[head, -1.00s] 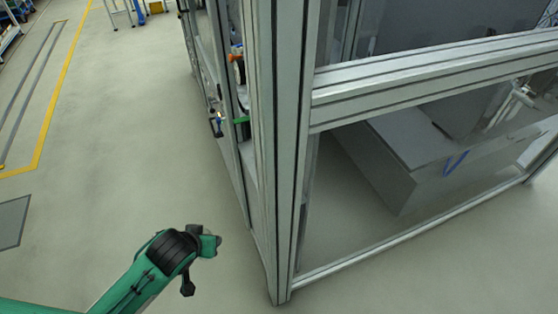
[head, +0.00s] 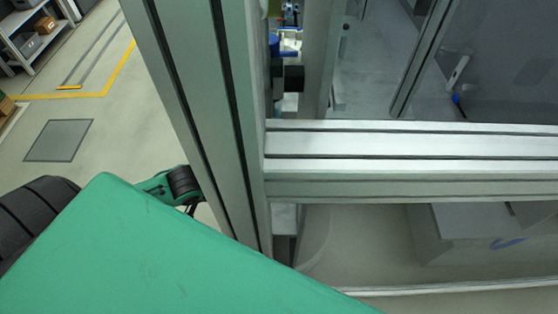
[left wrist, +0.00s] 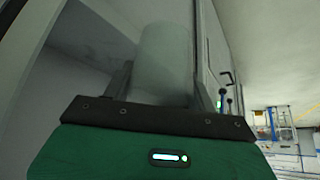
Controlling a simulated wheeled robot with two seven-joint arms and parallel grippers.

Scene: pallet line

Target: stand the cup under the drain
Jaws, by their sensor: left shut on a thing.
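The cup (left wrist: 165,62) is a pale, grey-white cylinder in the left wrist view. It stands between the two dark fingers of my left gripper (left wrist: 162,85), which is shut on it. The cup's lower end is hidden behind the gripper's dark front plate. In the head view my green left arm crosses the lower left, but I cannot make out its gripper or the cup there. I cannot pick out the drain in either view. My right gripper is in neither view.
A thick aluminium post (head: 205,110) and crossbar (head: 400,150) of a framed enclosure stand close in front. A grey box (head: 465,235) is inside, low down. A shelf (head: 30,40) stands far left. The floor (head: 105,100) at the left is mostly clear.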

